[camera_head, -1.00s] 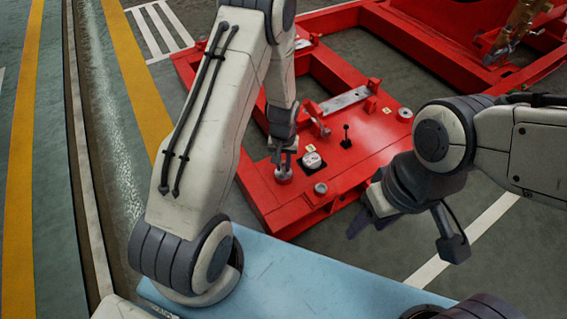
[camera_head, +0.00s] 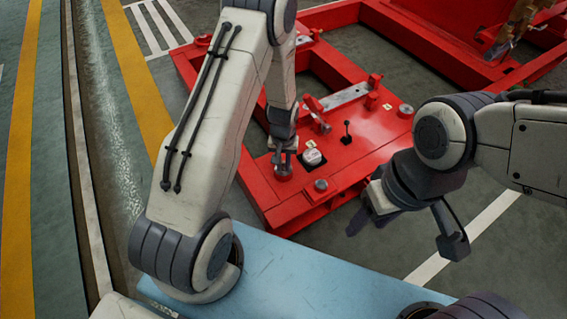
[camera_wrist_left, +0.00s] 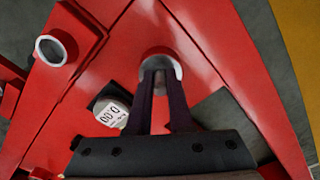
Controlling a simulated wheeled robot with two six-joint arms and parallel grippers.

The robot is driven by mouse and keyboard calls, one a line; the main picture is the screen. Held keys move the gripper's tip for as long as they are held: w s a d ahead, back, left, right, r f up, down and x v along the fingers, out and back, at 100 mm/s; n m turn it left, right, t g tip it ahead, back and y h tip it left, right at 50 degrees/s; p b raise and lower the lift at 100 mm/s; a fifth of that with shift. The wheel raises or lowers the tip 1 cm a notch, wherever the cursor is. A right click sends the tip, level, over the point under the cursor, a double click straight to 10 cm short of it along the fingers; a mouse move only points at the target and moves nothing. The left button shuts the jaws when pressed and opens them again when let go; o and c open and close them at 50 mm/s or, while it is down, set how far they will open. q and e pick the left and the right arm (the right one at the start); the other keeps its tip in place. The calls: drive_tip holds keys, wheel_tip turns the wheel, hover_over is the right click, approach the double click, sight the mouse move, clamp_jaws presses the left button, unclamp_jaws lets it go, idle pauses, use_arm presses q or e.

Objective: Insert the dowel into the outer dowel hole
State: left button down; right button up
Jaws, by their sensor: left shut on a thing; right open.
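My left gripper (camera_head: 283,160) points down at a red round boss (camera_head: 283,174) on the red frame, near its front left corner. In the left wrist view its two dark fingers (camera_wrist_left: 161,72) come together at a pale-rimmed round hole (camera_wrist_left: 160,56). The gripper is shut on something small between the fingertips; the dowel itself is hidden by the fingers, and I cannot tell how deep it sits. A second pale-rimmed tube (camera_wrist_left: 53,50) stands at the upper left of the wrist view. My right gripper (camera_head: 372,224) is open and empty, right of the frame.
A dial block with a white face (camera_head: 313,157) stands close to the left gripper and shows beside the fingers in the wrist view (camera_wrist_left: 111,113). A black lever (camera_head: 346,133) and a grey round fitting (camera_head: 405,110) stand on the frame. A blue surface (camera_head: 300,275) lies in front.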

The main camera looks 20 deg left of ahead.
use_arm(q)
drive_tip(key=c, duration=0.7)
unclamp_jaws()
drive_tip(key=shift+c, duration=0.2)
